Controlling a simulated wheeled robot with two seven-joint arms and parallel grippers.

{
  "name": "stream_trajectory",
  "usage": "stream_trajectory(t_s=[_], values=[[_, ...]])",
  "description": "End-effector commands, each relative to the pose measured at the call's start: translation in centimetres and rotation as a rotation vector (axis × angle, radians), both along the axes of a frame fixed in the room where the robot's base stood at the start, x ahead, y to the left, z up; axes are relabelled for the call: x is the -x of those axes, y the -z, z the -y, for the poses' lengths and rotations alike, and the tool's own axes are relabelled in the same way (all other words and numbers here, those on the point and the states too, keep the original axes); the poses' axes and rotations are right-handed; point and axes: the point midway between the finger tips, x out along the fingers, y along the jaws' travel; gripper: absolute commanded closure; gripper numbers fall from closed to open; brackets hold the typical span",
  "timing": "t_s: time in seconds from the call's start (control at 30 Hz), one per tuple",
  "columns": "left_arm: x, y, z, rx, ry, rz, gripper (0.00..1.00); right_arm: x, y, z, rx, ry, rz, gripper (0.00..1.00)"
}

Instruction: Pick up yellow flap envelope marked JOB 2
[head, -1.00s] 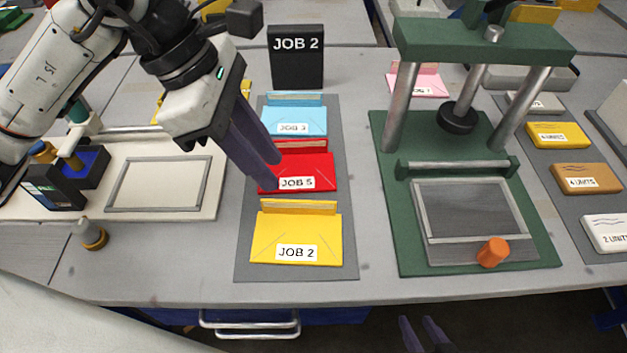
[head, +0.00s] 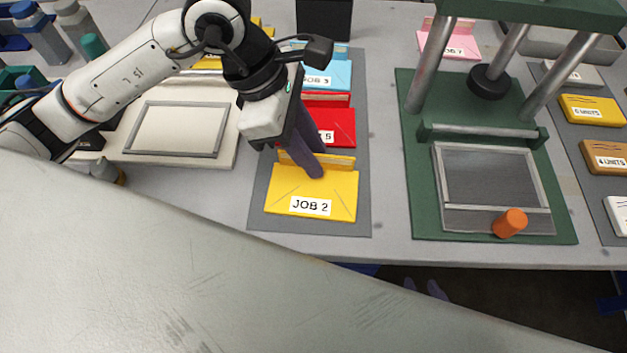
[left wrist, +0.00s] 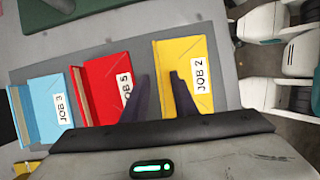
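The yellow envelope marked JOB 2 (head: 285,200) lies at the near end of a grey mat, its raised flap (head: 343,162) along the far edge. My left gripper (head: 317,163) points down at this flap, its dark fingers partly hiding it. In the left wrist view the yellow envelope (left wrist: 205,73) is at right. There my left gripper (left wrist: 159,77) is open, with the flap edge showing between its spread fingers. I cannot tell if they touch it. My right gripper (head: 424,287) shows only as two separated fingertips below the table edge, open and empty.
The red JOB 5 envelope (head: 340,125) lies just beyond the yellow one, close to my left fingers. The blue JOB 3 envelope (head: 340,72) is farther back. A green press (head: 412,150) stands right; a framed white board (head: 180,130) lies left.

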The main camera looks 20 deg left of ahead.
Motion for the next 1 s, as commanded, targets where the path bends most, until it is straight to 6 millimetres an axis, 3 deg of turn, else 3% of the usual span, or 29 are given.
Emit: stream_trajectory(t_s=[0.17,0.3,0.67,0.77,1.0], values=[[0.0,0.0,0.0,0.0,0.0,0.0,0.76,-0.2,-0.2,0.0,0.0,0.0,0.005,0.69],[0.0,0.0,0.0,0.0,0.0,0.0,1.0,-0.2,-0.1,0.0,0.0,0.0,0.005,0.69],[0.0,-0.2,0.0,0.0,0.0,0.001,1.0,0.1,0.0,0.0,0.0,0.0,-0.001,0.69],[-0.1,-1.1,0.0,0.001,-0.001,0.004,1.0,0.2,-0.1,0.0,0.001,0.0,-0.003,0.69],[-0.2,-5.9,0.0,0.0,0.0,0.008,1.0,0.2,-0.4,0.0,0.002,0.0,-0.003,0.69]])
